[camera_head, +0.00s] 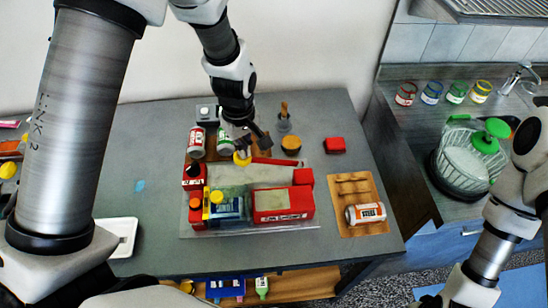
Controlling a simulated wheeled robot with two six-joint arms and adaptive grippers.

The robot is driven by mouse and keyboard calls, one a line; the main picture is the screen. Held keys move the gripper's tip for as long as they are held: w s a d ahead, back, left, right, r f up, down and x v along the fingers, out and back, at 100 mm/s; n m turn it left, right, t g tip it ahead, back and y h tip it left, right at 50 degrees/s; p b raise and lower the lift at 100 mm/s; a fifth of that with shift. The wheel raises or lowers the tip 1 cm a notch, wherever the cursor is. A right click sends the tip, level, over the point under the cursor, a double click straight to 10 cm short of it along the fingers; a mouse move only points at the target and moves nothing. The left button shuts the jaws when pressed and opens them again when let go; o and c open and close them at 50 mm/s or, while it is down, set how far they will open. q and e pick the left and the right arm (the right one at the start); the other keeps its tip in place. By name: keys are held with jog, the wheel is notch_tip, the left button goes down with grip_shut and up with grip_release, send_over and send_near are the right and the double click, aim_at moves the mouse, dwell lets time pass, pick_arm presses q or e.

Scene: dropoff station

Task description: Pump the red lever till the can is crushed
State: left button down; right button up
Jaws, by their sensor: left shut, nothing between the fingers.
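A red and grey device (284,205), which looks like the can crusher, stands in a clear tray in the middle of the table. A narrow red bar (277,162), likely the lever, lies along its back edge. My left gripper (251,148) is shut and empty, pointing down just above the left end of this bar; I cannot tell whether they touch. I see no can inside the device. A white and orange can (366,213) lies on its side on a wooden rack (348,186) to the right. My right gripper is out of view; only the right arm shows.
Two cans, one red-white (197,141) and one green-white (223,142), stand behind the device. Bottles (195,177) stand at its left. A red block (334,145) lies behind right. A sink counter with jars (457,92) and a dish basket (466,165) is at right. The table's left is mostly clear.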

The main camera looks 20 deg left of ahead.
aim_at(243, 165)
pick_arm(q)
jog(key=shift+a+f, duration=0.2)
jog(key=shift+f, duration=0.45)
jog(key=shift+s+a+f+b, duration=0.15)
jog(key=shift+f+b, duration=0.7)
jog(key=shift+f, duration=0.55)
jog(key=shift+f+b, duration=0.65)
jog(key=shift+f, duration=0.55)
jog(key=r+p, duration=0.5)
jog(key=d+r+p, duration=0.1)
jog(key=r+p, duration=0.1)
jog(key=r, duration=0.1)
jog(key=shift+w+r+p, duration=0.15)
jog(key=shift+w+p, duration=0.1)
jog(key=shift+p, duration=0.05)
jog(key=shift+f, duration=0.2)
